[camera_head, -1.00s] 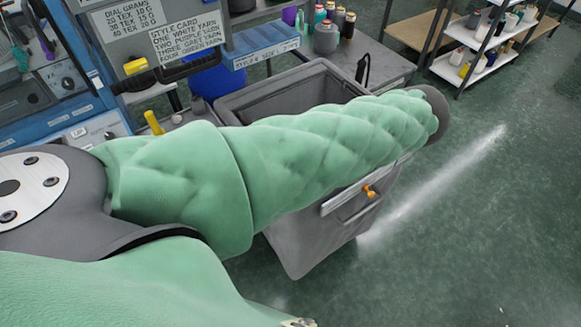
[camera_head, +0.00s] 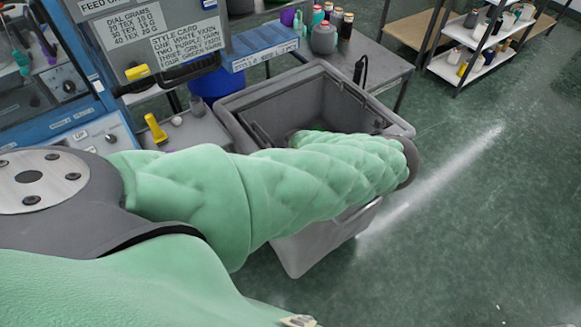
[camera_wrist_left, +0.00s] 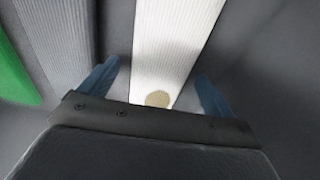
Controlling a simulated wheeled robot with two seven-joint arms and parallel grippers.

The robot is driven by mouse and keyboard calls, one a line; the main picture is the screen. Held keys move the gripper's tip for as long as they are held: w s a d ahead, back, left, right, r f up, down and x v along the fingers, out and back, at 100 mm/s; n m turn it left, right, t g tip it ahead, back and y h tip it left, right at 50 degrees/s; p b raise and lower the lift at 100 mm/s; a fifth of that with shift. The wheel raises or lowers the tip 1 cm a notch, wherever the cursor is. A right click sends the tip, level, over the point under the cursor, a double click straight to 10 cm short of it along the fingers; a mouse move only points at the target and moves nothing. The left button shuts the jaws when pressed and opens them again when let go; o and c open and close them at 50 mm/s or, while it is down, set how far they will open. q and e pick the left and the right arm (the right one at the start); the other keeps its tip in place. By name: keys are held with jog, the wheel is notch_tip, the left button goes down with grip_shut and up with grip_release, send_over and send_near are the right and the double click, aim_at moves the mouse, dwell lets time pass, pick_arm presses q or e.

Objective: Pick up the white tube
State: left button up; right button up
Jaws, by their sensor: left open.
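The white tube (camera_wrist_left: 172,45) runs down the middle of the left wrist view, with a tan round spot at its near end. My left gripper (camera_wrist_left: 157,88) is open, one blue finger on each side of the tube's near end. No grip on the tube shows, and I cannot tell whether the fingers touch it. A grey ribbed tube (camera_wrist_left: 62,45) lies to its left. In the head view my left arm reaches over the grey bin (camera_head: 300,254), and its gripper and the white tube are hidden there. My right gripper is not in view.
A green piece (camera_wrist_left: 14,72) lies at the far left in the wrist view. Dark grey surfaces surround the tubes. In the head view, a grey table (camera_head: 385,66) stands behind the bin and a shelf rack (camera_head: 490,42) at back right. The floor to the right is clear.

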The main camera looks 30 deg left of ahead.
pick_arm(q)
jog(key=shift+c, duration=0.2)
jog(key=c, duration=1)
